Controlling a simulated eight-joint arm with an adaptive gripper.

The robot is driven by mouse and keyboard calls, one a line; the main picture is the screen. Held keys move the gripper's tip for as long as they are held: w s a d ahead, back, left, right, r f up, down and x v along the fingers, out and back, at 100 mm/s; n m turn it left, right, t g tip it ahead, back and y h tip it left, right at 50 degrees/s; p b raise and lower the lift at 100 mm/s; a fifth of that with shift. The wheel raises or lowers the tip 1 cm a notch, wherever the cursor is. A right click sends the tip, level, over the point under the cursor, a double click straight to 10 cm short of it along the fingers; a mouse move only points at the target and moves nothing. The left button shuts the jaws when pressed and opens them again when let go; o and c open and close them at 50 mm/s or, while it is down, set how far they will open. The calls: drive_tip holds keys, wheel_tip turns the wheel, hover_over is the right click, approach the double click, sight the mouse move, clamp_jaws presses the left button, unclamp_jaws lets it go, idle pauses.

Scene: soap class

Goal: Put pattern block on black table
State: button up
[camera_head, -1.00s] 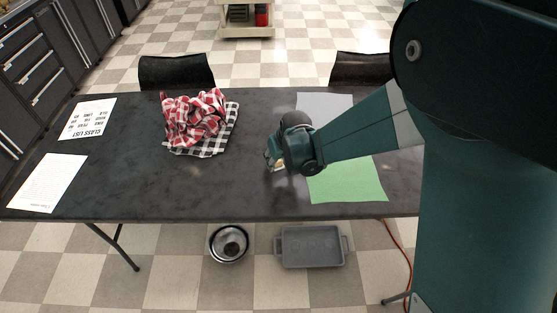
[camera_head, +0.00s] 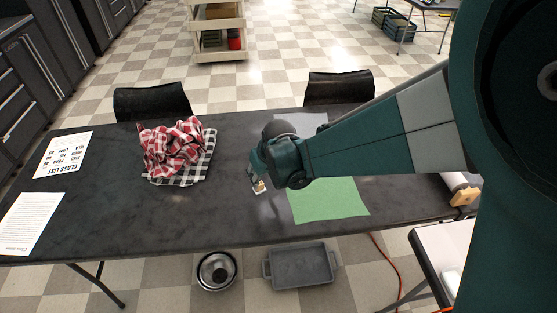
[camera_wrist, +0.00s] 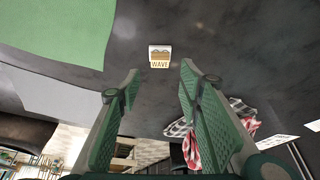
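The pattern block (camera_head: 259,187) is a small pale block with a brown picture. In the wrist view the block (camera_wrist: 160,56) shows a wave picture and the word "WAVE". It appears to lie on the black table (camera_head: 180,213), left of the green sheet. My gripper (camera_head: 256,176) is just above the block in the head view. In the wrist view my gripper (camera_wrist: 158,78) has its two fingers wide apart with nothing between them. The block is beyond the fingertips, apart from both fingers.
A green sheet (camera_head: 330,203) and a grey sheet (camera_head: 300,122) lie beside my arm. A red checked cloth (camera_head: 172,145) sits on a black-and-white cloth (camera_head: 200,172). Papers (camera_head: 30,222) lie at left. A grey pan (camera_head: 300,268) and metal bowl (camera_head: 217,271) are on the floor.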

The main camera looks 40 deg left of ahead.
drive_tip(key=shift+p+v, duration=0.3)
drive_tip(key=shift+v, duration=1.6)
drive_tip(key=shift+w, duration=0.1)
drive_tip(key=w+d+r+m+t, duration=0.1)
drive_tip(key=w+d+r+m, duration=0.3)
drive_tip(key=d, duration=0.8)
drive_tip(key=w+d+r+t+h, duration=0.1)
drive_tip(key=w+d+r, duration=0.1)
drive_tip(key=d+r, duration=0.65)
drive_tip(key=w+d+r+m+t, duration=0.1)
drive_tip(key=w+d+r+m, duration=0.15)
drive_tip(key=d, duration=1.15)
drive_tip(key=s+d+r+m+h, duration=0.1)
drive_tip(key=s+d, duration=0.3)
drive_tip(key=d, duration=0.6)
drive_tip(key=s+d+r+m+t+h, duration=0.1)
drive_tip(key=s+d+m, duration=0.2)
drive_tip(key=d, duration=0.8)
drive_tip(key=s+d+r+m+t+h, duration=0.1)
drive_tip(key=s+d+m, duration=0.2)
drive_tip(key=d, duration=0.8)
drive_tip(key=shift+s, duration=0.85)
